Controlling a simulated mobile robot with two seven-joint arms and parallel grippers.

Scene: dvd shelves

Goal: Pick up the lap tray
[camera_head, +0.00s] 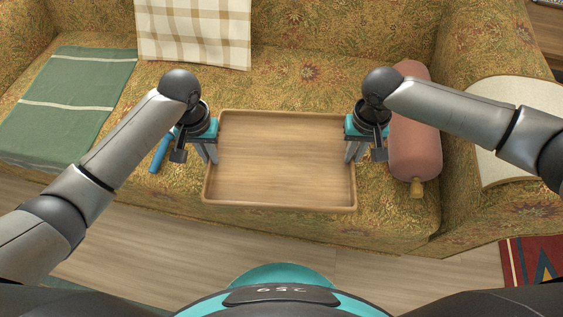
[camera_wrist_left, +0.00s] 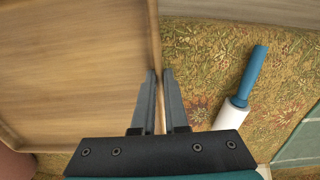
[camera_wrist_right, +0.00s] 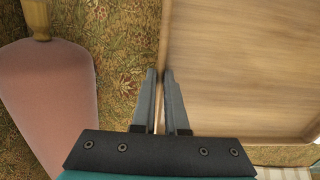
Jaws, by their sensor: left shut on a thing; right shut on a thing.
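The lap tray (camera_head: 281,165) is a wooden, rimmed rectangle on the sofa seat in the head view, its front edge near the seat's front. My left gripper (camera_head: 212,158) is shut on the tray's left rim. In the left wrist view, its fingers (camera_wrist_left: 163,88) stand on either side of the tray's rim (camera_wrist_left: 70,70). My right gripper (camera_head: 350,158) is shut on the right rim. In the right wrist view, its fingers (camera_wrist_right: 160,88) straddle the rim of the tray (camera_wrist_right: 240,70). Whether the tray touches the seat is unclear.
A pink bolster (camera_head: 414,135) lies close to the right of my right gripper. A lint roller with a blue handle (camera_head: 161,153) lies left of my left gripper. A green blanket (camera_head: 68,105), a checked cloth (camera_head: 195,30) and a cream cushion (camera_head: 505,120) are on the sofa.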

